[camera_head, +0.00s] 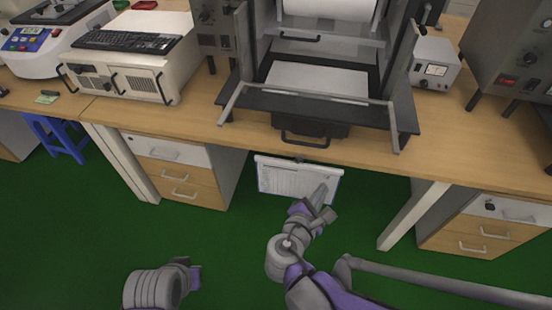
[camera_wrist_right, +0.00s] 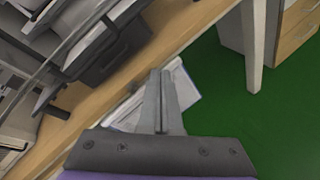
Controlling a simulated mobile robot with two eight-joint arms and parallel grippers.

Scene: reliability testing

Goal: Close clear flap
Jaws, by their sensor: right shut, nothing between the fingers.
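The clear flap (camera_head: 305,98) hangs lowered and open at the front of the machine on the bench, a see-through panel in a grey frame. It sticks out towards me over the bench edge. My right gripper (camera_head: 322,194) is below and in front of the flap, apart from it, with a clipboard behind it. In the right wrist view the gripper's fingers (camera_wrist_right: 162,98) are together and empty. Part of the machine front shows there at the upper left.
A clipboard with paper (camera_head: 283,180) hangs below the bench edge. A black handle (camera_head: 305,140) sits under the machine front. A white box with a keyboard (camera_head: 125,40) stands left, a small meter box (camera_head: 434,62) right. Drawer units flank the open green floor.

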